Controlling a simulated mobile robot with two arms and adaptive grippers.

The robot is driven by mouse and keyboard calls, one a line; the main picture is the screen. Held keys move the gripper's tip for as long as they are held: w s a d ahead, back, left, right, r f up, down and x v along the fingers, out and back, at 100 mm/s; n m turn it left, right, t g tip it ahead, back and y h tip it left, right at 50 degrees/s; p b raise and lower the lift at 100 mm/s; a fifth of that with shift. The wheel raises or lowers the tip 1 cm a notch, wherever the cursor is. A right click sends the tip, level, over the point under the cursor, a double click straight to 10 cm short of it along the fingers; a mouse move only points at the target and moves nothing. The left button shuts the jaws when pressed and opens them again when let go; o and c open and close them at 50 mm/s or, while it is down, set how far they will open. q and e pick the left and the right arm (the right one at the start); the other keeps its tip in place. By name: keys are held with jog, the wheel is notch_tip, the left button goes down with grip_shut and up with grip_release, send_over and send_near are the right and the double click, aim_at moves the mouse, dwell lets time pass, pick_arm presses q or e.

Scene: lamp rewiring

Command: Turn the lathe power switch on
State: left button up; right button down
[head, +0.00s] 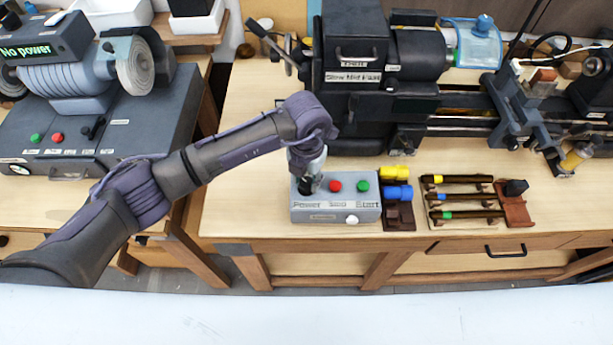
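The grey lathe control box (312,209) sits at the front of the wooden bench, below the lathe (420,95). Its top is labelled Power, Stop and Start. A red button (335,186) and a green button (362,186) show on it, and a white knob (351,219) is on its front. My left gripper (307,179) points down at the Power end of the box, at the dark power switch (306,188). The gripper partly hides the switch, so I cannot tell the switch's position, whether they touch, or whether the fingers are open. My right gripper is not in view.
Yellow and blue pieces (397,192) on a dark holder stand just right of the box. Several colour-banded tools lie on a rack (462,216) further right. A grinder (85,78) with a "No power" sign stands on the left bench. Bare bench lies left of the box.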

pick_arm(q)
grip_shut()
jog(key=shift+f+m+b, duration=0.2)
jog(key=shift+m+b, duration=0.3)
jog(key=shift+b, duration=0.4)
jog(key=m+b, duration=0.7)
jog(key=b, duration=0.5)
jog(key=shift+f, duration=0.2)
jog(key=m+b, duration=0.7)
jog(key=b, duration=0.2)
jog(key=shift+r+b, duration=0.2)
jog(key=shift+b, duration=0.1)
jog(key=shift+r+m+b, duration=0.2)
jog(key=shift+m+b, duration=0.9)
jog(key=shift+m, duration=0.4)
jog(key=o, duration=0.6)
grip_release()
